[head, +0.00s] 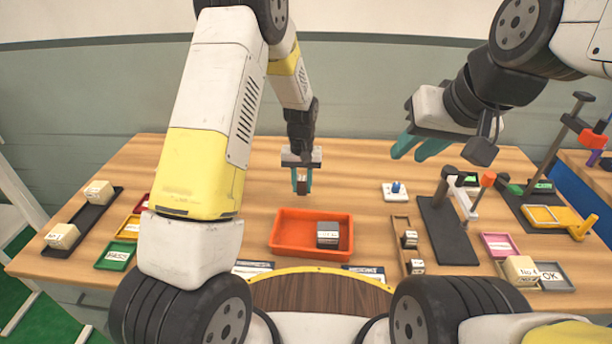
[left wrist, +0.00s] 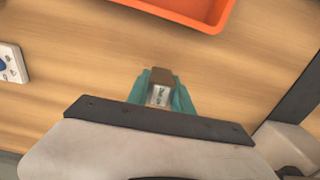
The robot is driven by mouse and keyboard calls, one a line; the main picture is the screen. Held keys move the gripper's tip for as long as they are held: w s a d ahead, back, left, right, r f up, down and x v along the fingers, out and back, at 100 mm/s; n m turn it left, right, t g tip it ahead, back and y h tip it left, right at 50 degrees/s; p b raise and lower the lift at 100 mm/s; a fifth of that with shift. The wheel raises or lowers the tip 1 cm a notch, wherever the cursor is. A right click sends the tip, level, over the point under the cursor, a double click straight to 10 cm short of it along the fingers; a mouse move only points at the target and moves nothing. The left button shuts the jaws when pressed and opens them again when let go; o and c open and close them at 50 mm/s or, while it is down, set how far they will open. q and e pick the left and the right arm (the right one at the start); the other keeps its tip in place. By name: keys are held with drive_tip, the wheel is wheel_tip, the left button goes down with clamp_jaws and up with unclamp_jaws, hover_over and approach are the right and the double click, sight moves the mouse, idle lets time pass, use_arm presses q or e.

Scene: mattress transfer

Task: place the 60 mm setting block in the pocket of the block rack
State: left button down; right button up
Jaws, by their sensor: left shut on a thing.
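My left gripper (head: 302,182) is shut on a small block (head: 301,187) and holds it above the table, behind the orange bin. In the left wrist view the block (left wrist: 160,92) shows between the teal fingers (left wrist: 162,100), with a brown part and a pale face whose marking I cannot read. A narrow brown rack (head: 399,224), seemingly the block rack, lies right of the bin with two metal-grey blocks (head: 410,239) along it. Its pocket is hard to make out. My right gripper (head: 420,147) is open and empty above the table's back right.
The orange bin (head: 283,246) holds a larger grey block (head: 328,235). A white pad with a blue knob (head: 395,190) sits behind the rack. A dark stand (head: 442,230) rises right of it. Small trays and cream blocks lie at both sides. Wood behind the bin is clear.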

sight(302, 192)
use_arm(q)
drive_tip(key=shift+f, duration=1.5)
drive_tip(key=c, duration=1.1)
unclamp_jaws()
drive_tip(key=shift+f, duration=0.1)
